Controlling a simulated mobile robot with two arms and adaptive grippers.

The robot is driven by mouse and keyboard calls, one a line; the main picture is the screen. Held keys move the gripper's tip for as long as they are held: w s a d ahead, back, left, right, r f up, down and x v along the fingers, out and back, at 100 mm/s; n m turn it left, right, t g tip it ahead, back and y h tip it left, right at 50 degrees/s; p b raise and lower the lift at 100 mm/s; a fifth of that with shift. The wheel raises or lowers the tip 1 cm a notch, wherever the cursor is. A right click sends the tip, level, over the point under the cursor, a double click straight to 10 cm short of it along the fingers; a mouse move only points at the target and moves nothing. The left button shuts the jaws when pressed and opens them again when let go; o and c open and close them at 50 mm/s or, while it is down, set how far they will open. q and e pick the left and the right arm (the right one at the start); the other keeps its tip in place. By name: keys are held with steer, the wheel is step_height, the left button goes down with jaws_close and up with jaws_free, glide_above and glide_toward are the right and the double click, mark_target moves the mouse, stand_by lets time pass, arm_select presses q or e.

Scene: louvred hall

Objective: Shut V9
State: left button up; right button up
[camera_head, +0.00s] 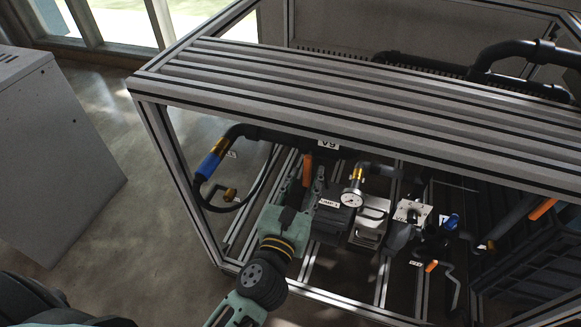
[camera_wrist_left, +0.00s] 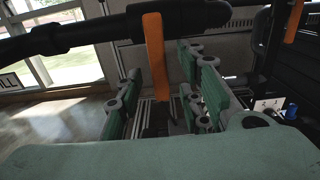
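The V9 label (camera_head: 328,143) is a white tag under the front edge of the slatted frame top. Just left of it, an orange lever handle (camera_head: 307,170) hangs down from a black pipe. The handle also shows in the left wrist view (camera_wrist_left: 155,52), roughly crosswise to the pipe (camera_wrist_left: 100,30). My left gripper (camera_head: 298,190) reaches up below the handle. Its green fingers stand apart in the left wrist view (camera_wrist_left: 165,92), with the handle's lower end between them in the picture. Contact cannot be told. My right gripper is not in view.
The metal frame's top slats (camera_head: 370,90) overhang the work area. A pressure gauge (camera_head: 352,198) and a grey pump box (camera_head: 333,218) stand right of the gripper. A blue-handled hose fitting (camera_head: 209,165) is at left. A grey cabinet (camera_head: 60,150) stands beyond open floor.

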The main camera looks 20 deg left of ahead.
mark_target(306, 180)
arm_select(q)
steer(key=s+b, duration=0.1)
steer(key=s, duration=0.3)
steer(key=shift+s+f, duration=0.15)
steer(key=shift+s, duration=0.05)
steer(key=shift+s+a, duration=0.1)
steer(key=shift+s, duration=0.6)
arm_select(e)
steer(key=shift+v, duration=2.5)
arm_select(q)
steer(key=shift+s, duration=0.1)
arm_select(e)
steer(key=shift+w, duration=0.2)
